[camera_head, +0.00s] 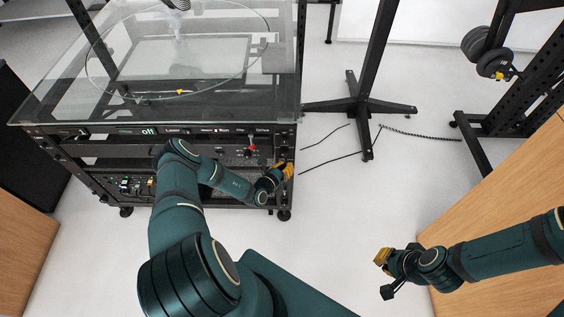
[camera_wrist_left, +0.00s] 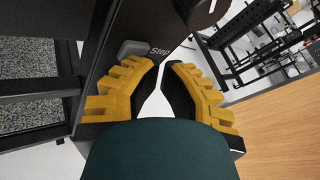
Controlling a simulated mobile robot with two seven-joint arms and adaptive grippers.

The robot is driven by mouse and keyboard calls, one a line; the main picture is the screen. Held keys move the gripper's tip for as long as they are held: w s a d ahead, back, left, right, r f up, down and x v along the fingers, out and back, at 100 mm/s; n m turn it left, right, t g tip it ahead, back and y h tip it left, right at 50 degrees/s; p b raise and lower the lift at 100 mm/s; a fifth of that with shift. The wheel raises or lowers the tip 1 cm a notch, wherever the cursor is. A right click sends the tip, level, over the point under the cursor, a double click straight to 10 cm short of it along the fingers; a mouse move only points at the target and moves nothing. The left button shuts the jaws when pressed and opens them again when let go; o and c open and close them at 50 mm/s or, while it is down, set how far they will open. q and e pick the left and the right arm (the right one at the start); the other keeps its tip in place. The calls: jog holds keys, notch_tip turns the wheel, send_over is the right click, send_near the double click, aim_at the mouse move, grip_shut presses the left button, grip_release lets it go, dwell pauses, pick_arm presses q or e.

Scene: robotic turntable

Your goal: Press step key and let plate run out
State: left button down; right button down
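The grey step key (camera_wrist_left: 133,47), labelled "Step", sits on a dark panel in the left wrist view. My left gripper (camera_wrist_left: 162,66) has its yellow-backed fingertips close together, just in front of the label; contact with the key cannot be made out. In the head view my left gripper (camera_head: 284,172) is at the right front of the rack, and the key cannot be made out there. The round clear plate (camera_head: 178,50) lies on top of the turntable rack; whether it turns cannot be told. My right gripper (camera_head: 383,266) hangs at the lower right, away from the rack; its finger gap is unclear.
The rack's front panel (camera_head: 210,131) carries a display reading "off" and several labels. A red-tipped lever (camera_head: 250,144) stands out below it. A black stand (camera_head: 359,105) and loose cables are on the floor right of the rack. Open floor lies between the rack and my right arm.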

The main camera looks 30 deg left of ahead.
pick_arm(q)
jog(key=shift+s+d+p, duration=0.45)
jog(key=shift+s+p, duration=0.1)
jog(key=shift+s, duration=0.2)
jog(key=shift+s+d+p, duration=0.4)
jog(key=shift+s+d, duration=0.05)
jog(key=shift+s, duration=0.25)
jog(key=shift+s+d+p, duration=0.45)
jog(key=shift+s, duration=0.3)
jog(key=shift+s+d+p, duration=0.4)
jog(key=shift+s+d, duration=0.05)
jog(key=shift+s, duration=0.25)
